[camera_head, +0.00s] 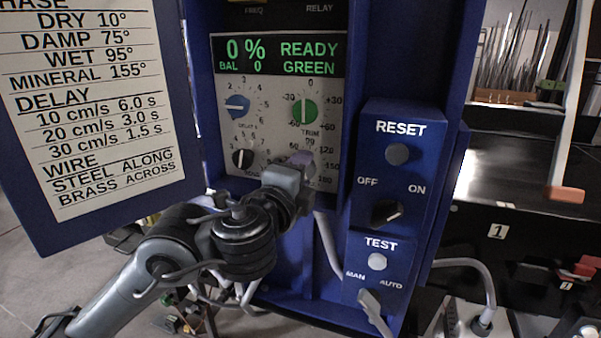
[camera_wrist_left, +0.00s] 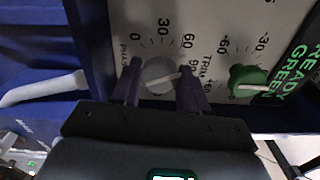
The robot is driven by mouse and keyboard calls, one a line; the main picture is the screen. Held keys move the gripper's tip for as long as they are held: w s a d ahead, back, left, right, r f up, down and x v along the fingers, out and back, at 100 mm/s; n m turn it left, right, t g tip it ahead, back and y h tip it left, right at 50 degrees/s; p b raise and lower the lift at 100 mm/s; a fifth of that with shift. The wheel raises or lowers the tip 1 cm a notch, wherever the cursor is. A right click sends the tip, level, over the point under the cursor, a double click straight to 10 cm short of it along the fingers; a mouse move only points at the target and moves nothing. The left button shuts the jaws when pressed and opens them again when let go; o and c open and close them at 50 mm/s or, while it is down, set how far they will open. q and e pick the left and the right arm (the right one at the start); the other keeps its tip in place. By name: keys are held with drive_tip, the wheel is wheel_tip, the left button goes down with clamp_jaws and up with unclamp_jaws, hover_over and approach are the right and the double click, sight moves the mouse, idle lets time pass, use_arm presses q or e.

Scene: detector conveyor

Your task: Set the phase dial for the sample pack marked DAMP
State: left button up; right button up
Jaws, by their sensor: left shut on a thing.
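The grey phase dial (camera_wrist_left: 157,77) sits on the pale panel below the green trim dial (camera_head: 305,111). It has a printed scale; 0, 30, 60 and 90 show in the left wrist view. Its white pointer line is aimed roughly toward the 90 side, but a finger covers its end, so I cannot read it exactly. My left gripper (camera_head: 301,166) is shut on the phase dial, one finger on each side, also seen in the left wrist view (camera_wrist_left: 160,70). The chart (camera_head: 85,100) at left lists DAMP 75°. My right gripper is not in view.
The display (camera_head: 279,54) reads 0 %, BAL 0, READY GREEN. A blue dial (camera_head: 237,107) and a black dial (camera_head: 242,158) lie left of my gripper. A blue switch box (camera_head: 397,128) with RESET, OFF/ON and TEST controls projects at right.

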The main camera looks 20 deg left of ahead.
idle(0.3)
use_arm(q)
drive_tip(key=o, duration=1)
drive_tip(key=shift+o, duration=0.2)
drive_tip(key=shift+s, duration=0.1)
drive_tip(key=shift+s, duration=0.25)
drive_tip(key=s+p, duration=0.6)
drive_tip(key=s, duration=0.4)
